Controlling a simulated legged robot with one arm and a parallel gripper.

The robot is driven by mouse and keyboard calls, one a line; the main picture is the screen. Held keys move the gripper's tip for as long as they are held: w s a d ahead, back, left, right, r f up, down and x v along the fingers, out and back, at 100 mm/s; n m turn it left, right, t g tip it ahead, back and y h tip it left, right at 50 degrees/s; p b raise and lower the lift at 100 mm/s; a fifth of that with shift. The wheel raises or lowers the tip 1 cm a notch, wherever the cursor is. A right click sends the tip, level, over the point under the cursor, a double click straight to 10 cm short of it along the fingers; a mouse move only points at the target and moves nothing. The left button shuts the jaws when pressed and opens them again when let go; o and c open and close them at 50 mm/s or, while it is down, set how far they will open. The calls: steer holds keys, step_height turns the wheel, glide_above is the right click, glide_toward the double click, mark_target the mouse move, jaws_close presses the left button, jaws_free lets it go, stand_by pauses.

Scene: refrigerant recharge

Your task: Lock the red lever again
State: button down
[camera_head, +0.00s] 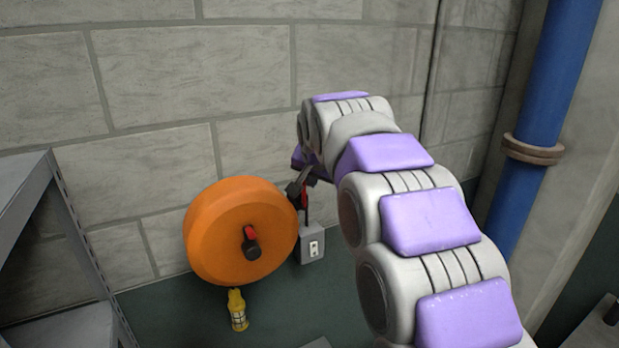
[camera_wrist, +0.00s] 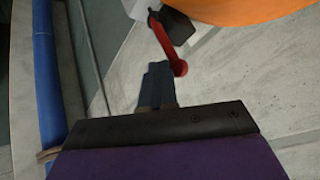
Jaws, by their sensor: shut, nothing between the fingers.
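The red lever (camera_wrist: 163,40) shows in the wrist view as a thin red bar with a rounded red end, beside a black part (camera_wrist: 177,25). In the head view the lever (camera_head: 304,197) is small, just right of the orange drum and partly hidden by my gripper. My gripper (camera_wrist: 158,68) is shut and empty. Its fingertips are close beside the lever's rounded end; I cannot tell whether they touch. In the head view my gripper (camera_head: 295,188) is at the drum's upper right edge.
The large orange drum (camera_head: 225,225) has a red and black handle (camera_head: 251,243) at its middle. A grey box (camera_head: 312,243) is right of it, and a yellow fitting (camera_head: 238,310) hangs below. Grey shelves (camera_head: 30,195) stand left. A blue pipe (camera_head: 545,90) runs along the right.

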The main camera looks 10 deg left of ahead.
steer(key=s+d+r+b, duration=0.2)
steer(key=s+d+r, duration=0.3)
steer(key=s+r, duration=0.3)
steer(key=s+d+f+g+h+b, duration=0.1)
steer(key=s+d+f+g+b, duration=0.2)
steer(key=s+f, duration=0.4)
steer(key=s+d+f+n+b, duration=0.1)
steer(key=s+d+f+b, duration=0.3)
steer(key=f, duration=0.6)
steer(key=s+d+f+g+h+b, duration=0.1)
steer(key=s+d+f+g+b, duration=0.1)
steer(key=s+d+f, duration=0.45)
steer(key=s+d+f+n+g+b, duration=0.1)
steer(key=s+d+f+g+b, duration=0.2)
steer(key=s+f, duration=2)
steer(key=g+b, duration=0.1)
steer(key=b, duration=0.3)
steer(key=shift+s+d+f+n, duration=0.2)
steer(key=shift+s+f+n, duration=0.05)
steer(key=shift+s+n, duration=0.1)
steer(key=shift+a, duration=0.35)
steer(key=shift+d, duration=0.15)
